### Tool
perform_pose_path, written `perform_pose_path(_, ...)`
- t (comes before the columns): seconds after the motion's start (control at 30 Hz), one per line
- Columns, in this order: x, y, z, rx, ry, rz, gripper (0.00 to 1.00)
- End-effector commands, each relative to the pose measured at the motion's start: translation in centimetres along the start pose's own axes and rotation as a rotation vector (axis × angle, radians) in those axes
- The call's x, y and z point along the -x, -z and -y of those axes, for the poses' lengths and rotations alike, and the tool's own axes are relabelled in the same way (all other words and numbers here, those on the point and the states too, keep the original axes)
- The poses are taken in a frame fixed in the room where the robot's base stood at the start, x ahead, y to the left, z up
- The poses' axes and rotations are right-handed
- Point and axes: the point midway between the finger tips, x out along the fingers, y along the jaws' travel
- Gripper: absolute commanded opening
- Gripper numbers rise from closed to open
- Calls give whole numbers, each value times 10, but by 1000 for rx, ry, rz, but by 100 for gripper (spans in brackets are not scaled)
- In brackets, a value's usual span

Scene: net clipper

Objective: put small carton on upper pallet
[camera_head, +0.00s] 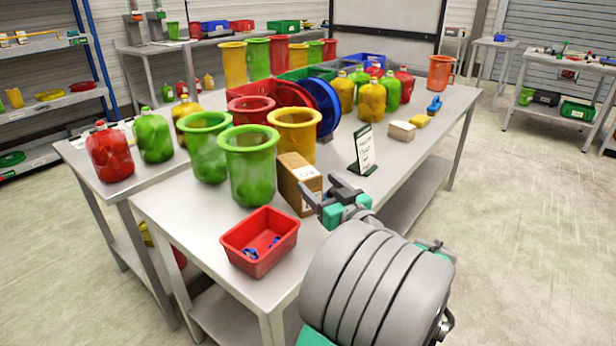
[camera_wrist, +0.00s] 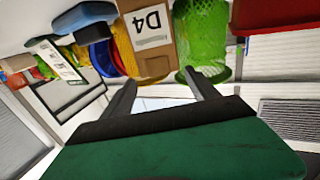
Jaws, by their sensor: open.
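The small brown carton (camera_head: 292,181) stands upright on the grey table, behind the red bin and beside the green and yellow containers. In the wrist view the carton (camera_wrist: 147,62) shows a white label reading D4 and appears upside down, just beyond the fingertips. My gripper (camera_head: 318,198) is at the right of the carton, close to it; I cannot tell from the head view if they touch. In the wrist view my gripper (camera_wrist: 163,88) is open, with nothing between its fingers. I cannot make out a pallet in either view.
A red bin (camera_head: 258,247) with small blue items sits at the front edge. Green (camera_head: 250,170) and yellow (camera_head: 297,140) containers crowd the carton's left and back. A sign (camera_head: 364,150) stands behind my gripper.

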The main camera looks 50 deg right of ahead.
Motion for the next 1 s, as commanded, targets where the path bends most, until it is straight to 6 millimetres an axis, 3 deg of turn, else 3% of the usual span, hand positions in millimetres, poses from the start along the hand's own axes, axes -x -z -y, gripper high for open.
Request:
perform_pose_path(0.1,8,3,0,-4,1,0,76)
perform_pose_path(0.23,-8,9,-1,-11,7,1,85)
perform_pose_path(0.43,-32,-7,-1,-1,5,4,85)
perform_pose_path(0.8,-90,-14,1,0,4,3,85)
perform_pose_path(1.0,-98,-15,0,-1,1,3,85)
